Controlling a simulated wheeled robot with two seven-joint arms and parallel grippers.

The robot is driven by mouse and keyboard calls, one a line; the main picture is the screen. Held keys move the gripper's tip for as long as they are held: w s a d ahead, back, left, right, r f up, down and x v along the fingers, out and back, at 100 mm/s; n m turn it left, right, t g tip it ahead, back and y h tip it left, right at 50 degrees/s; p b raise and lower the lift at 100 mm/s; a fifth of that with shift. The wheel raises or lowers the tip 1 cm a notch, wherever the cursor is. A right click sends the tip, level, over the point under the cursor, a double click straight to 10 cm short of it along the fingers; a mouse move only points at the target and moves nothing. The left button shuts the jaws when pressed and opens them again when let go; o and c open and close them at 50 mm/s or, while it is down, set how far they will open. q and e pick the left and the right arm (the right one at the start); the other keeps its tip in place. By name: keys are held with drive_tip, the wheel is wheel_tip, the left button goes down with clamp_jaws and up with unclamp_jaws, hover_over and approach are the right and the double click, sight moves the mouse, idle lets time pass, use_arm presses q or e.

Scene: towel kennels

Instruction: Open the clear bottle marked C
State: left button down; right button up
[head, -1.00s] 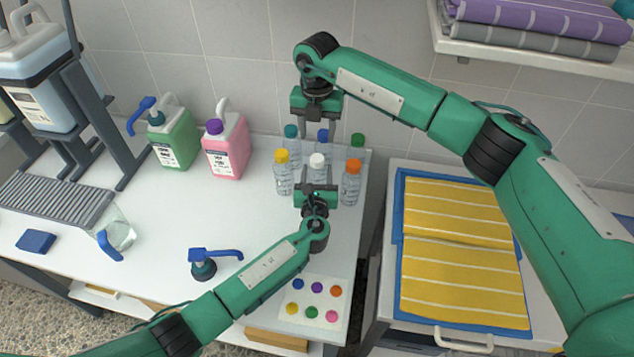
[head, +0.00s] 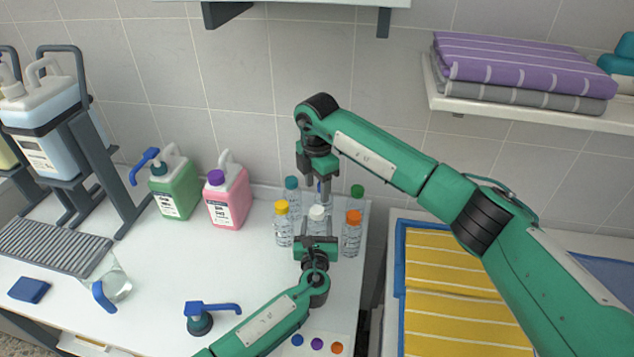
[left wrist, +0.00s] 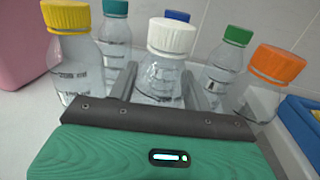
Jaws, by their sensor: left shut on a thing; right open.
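Several clear bottles with coloured caps stand upright in a group at the table's back right; their markings are too small to read, so I cannot tell which is C. My left gripper (head: 317,232) is shut on the white-capped bottle (head: 317,213), low on its body. In the left wrist view this bottle (left wrist: 160,72) stands between the two fingers, its white cap (left wrist: 171,37) still on. My right gripper (head: 318,182) is open and empty, pointing down above the bottles, close to the blue-capped one (left wrist: 177,17). It partly hides that bottle in the head view.
Yellow-capped (head: 283,229), orange-capped (head: 352,235), teal-capped (head: 292,198) and green-capped (head: 357,194) bottles crowd around the held one. A pink jug (head: 228,200) and green jug (head: 175,188) stand left. A loose blue-spouted pump (head: 200,320) stands in front. The table's middle is clear.

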sight(317, 209)
wheel_tip(317, 209, down, 7)
drive_tip(key=shift+f, duration=0.15)
idle(0.4)
